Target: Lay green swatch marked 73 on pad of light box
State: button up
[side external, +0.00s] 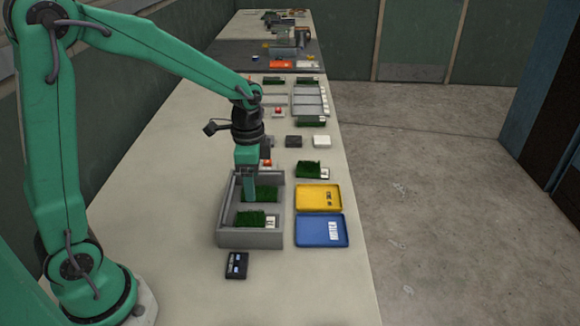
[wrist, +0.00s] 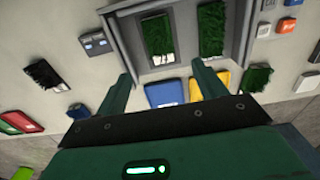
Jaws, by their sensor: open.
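A grey open-topped box (side external: 224,212) holds two dark green turf swatches side by side, a far one (side external: 267,193) and a near one (side external: 250,219), each with a white label. I cannot read 73 on any swatch, and cannot tell whether this box is the light box. A third green swatch (side external: 308,169) with a white label lies on the table beyond the yellow tray. My gripper (side external: 249,195) points down over the box near the far swatch.
A yellow tray (side external: 316,195) and a blue tray (side external: 320,231) sit right of the box. A small black device (side external: 237,265) lies in front. Black and white blocks and a sectioned grey rack (side external: 310,100) stand farther back. The near left table is clear.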

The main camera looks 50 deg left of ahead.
jog(key=shift+r, duration=0.8)
jog(key=s+r+n+t, duration=0.5)
jog(key=s+r+n, duration=0.4)
jog(key=s, duration=0.6)
jog(key=shift+d+r+t, duration=0.25)
jog(key=shift+r+t, duration=0.05)
jog(key=shift+r, duration=0.5)
